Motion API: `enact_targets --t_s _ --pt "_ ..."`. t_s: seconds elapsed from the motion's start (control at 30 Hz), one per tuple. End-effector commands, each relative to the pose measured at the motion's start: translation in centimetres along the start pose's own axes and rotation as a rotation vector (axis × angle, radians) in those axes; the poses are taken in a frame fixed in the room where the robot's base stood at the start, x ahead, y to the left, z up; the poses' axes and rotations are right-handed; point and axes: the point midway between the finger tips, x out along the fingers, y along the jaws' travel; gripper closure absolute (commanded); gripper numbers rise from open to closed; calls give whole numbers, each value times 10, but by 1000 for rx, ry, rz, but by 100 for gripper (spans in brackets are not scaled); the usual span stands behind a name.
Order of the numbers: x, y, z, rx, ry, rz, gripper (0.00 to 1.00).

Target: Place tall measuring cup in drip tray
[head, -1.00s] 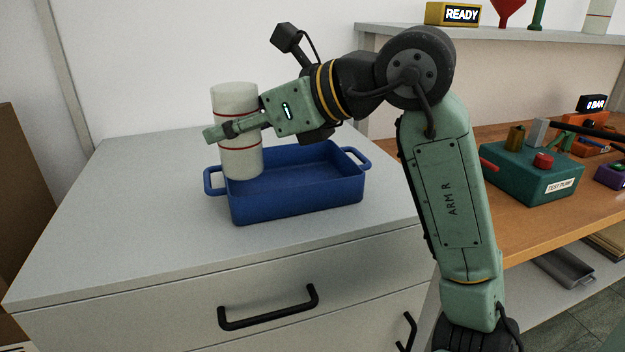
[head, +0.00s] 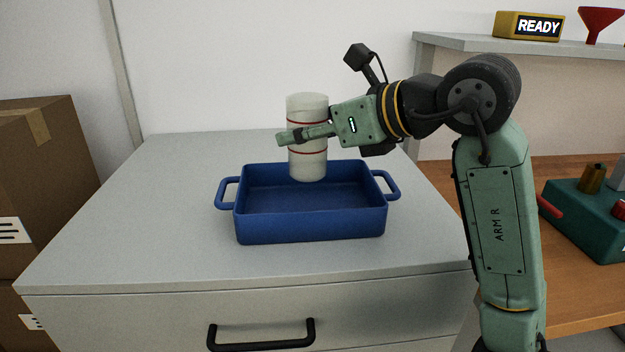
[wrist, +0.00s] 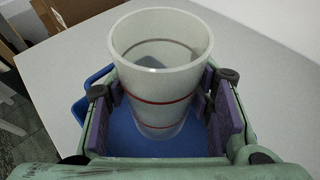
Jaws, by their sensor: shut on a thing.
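The tall measuring cup (head: 308,166) is white with red bands and stands upright in my gripper (head: 306,135), which is shut on its middle. The wrist view shows the open rim of the cup (wrist: 160,88) and purple finger pads on both sides of it. The blue drip tray (head: 310,225) with two side handles sits on the grey cabinet top. In the head view the lower end of the cup overlaps the back part of the tray. The wrist view shows blue tray floor (wrist: 115,140) around the cup's lower end. I cannot tell whether the cup touches the tray floor.
The grey cabinet top (head: 120,240) is clear around the tray. Cardboard boxes (head: 45,170) stand at the left. At the right, a wooden bench holds a teal test pump (head: 580,220), below a shelf with a yellow READY sign (head: 528,26) and a red funnel (head: 600,22).

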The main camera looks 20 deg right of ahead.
Motion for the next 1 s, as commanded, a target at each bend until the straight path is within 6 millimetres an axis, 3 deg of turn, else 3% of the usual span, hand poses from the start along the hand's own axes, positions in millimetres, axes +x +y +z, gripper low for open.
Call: enact_targets --t_s 0.5,0.97,1.0 --pt "23 0 -57 3 -1 0 80" --pt "26 0 -64 0 -1 -1 80" --pt "26 0 -63 0 0 -1 50"
